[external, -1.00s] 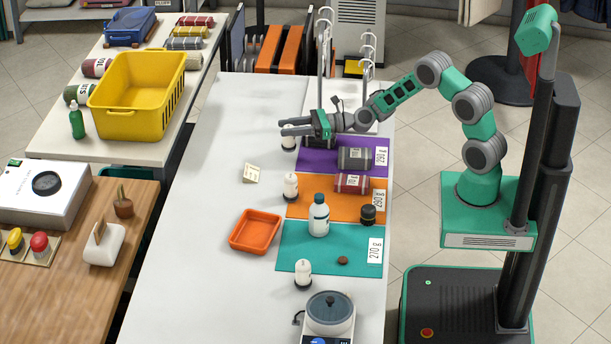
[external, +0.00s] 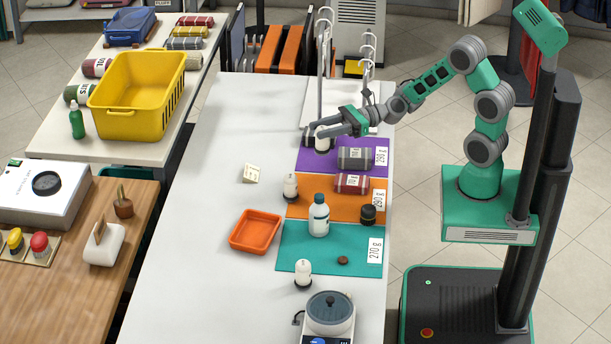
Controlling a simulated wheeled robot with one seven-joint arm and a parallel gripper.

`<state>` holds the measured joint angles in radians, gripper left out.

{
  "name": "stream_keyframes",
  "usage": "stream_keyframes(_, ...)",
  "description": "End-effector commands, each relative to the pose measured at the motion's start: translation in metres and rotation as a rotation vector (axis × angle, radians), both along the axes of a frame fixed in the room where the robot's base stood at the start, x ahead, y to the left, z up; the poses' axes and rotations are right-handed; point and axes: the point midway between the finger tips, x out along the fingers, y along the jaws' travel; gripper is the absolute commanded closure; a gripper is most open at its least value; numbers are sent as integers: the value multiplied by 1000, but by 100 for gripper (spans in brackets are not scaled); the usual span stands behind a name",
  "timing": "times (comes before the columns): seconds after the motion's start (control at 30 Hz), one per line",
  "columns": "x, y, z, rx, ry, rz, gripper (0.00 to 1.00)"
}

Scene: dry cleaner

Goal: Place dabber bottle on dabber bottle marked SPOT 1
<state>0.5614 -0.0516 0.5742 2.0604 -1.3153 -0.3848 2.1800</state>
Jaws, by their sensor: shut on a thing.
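My gripper (external: 313,134) is shut on a small white dabber bottle with a dark lower part (external: 322,144), at the far left part of the purple mat. I cannot tell whether this bottle touches the mat or hangs just above it. A second dabber bottle (external: 290,187) stands upright at the left edge of the orange mat. A third dabber bottle (external: 303,272) stands upright in front of the teal mat. Their markings are too small to read, so I cannot tell which one is SPOT 1.
The purple mat (external: 312,164) holds a grey roll (external: 354,158). An orange tray (external: 256,230) and a scale (external: 328,313) are nearer.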

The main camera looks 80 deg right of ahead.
Motion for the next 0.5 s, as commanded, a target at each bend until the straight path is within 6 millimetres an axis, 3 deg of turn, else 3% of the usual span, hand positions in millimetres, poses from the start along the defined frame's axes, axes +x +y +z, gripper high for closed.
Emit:
stream_keyframes(0.03,-3,33,12,-1,-2,65,100)
stream_keyframes(0.17,-19,111,29,-1,-2,225,100)
stream_keyframes(0.3,-50,191,47,0,-2,396,100)
stream_keyframes(0.4,-76,238,55,1,-1,496,100)
stream_keyframes(0.5,-98,271,61,-1,-1,568,100)
